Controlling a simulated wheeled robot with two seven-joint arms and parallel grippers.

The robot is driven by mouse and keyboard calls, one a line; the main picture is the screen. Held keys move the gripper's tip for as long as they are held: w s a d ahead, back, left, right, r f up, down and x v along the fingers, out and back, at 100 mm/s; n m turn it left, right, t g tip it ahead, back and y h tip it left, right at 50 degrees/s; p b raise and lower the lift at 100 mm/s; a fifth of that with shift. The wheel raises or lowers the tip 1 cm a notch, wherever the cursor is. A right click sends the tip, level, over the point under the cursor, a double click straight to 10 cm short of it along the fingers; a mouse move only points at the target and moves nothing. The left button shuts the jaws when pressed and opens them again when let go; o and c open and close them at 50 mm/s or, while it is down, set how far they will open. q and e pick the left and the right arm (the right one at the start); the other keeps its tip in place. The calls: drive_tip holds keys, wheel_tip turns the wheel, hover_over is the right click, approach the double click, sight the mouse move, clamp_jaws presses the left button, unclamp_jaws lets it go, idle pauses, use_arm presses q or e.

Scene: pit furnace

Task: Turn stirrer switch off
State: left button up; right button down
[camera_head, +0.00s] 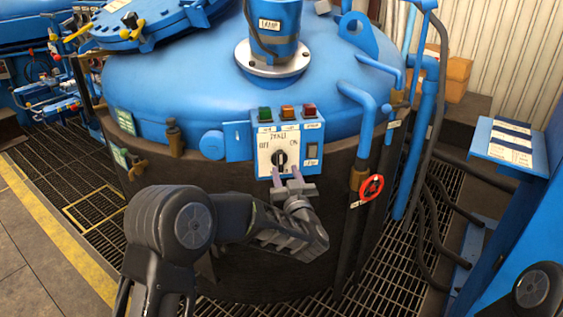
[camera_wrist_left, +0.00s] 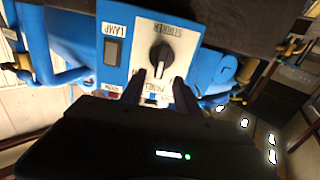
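The stirrer switch (camera_head: 279,158) is a black rotary knob on a white plate of the blue control box (camera_head: 246,141). OFF is marked on the plate's left and ON on its right in the head view. The knob (camera_wrist_left: 161,57) also shows in the left wrist view, where the picture is turned over. Its handle looks roughly upright; I cannot tell its exact setting. My left gripper (camera_head: 286,176) is just below the knob, its two fingers apart and empty. In the left wrist view the gripper (camera_wrist_left: 160,84) points at the plate, apart from the knob. My right gripper is out of view.
Green, orange and red buttons (camera_head: 288,113) sit along the box top. A lamp rocker switch (camera_head: 312,153) is right of the knob. A pipe with a red handwheel (camera_head: 371,187) stands to the right. The blue vessel (camera_head: 170,75) rises behind; grating lies below.

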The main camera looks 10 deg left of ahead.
sight(281, 160)
use_arm(q)
drive_tip(key=x, duration=0.6)
drive_tip(key=shift+w+a, duration=0.1)
drive_tip(key=shift+w, duration=0.15)
clamp_jaws()
idle(0.3)
